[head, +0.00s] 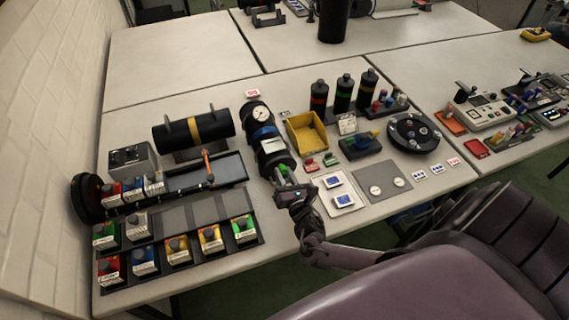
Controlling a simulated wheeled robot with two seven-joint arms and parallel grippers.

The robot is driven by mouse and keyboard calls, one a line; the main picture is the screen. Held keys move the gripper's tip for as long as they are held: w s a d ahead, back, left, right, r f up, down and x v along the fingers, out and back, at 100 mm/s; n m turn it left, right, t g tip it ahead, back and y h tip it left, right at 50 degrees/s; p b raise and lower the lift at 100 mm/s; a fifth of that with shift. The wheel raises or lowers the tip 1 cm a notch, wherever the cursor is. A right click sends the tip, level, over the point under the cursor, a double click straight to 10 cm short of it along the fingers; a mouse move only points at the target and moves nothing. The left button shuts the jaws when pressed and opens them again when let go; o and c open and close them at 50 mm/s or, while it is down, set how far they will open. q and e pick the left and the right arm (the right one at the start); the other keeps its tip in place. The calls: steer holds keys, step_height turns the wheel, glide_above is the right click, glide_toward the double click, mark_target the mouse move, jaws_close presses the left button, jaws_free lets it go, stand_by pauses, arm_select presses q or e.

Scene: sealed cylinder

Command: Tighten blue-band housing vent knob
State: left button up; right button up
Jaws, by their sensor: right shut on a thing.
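The blue-band housing (274,158) is a black cylinder lying on the table at the middle, with a blue band (264,133), a white label and a round gauge at its far end. My right gripper (287,181) is at the housing's near end, its arm reaching in from the lower right. It is shut on a small knob there, apparently the vent knob; the fingers hide most of it. A bit of green (283,169) shows just beyond the fingers. I cannot tell how far the knob is turned. My left gripper is not in view.
A yellow bin (307,133) stands right of the housing, with several banded black cylinders behind it. A yellow-banded black cylinder (194,132) lies to the left. Trays of coloured blocks fill the left front. Flat panels (381,187) lie right of my gripper.

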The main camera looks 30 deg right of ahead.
steer(key=shift+w+d+r, duration=0.15)
steer(key=shift+w+r, duration=0.05)
steer(key=shift+r, duration=0.2)
steer(key=o, duration=0.7)
steer(key=shift+o, duration=1.4)
steer(key=shift+f, duration=0.3)
steer(key=b+v, duration=0.1)
steer(key=v, duration=0.7)
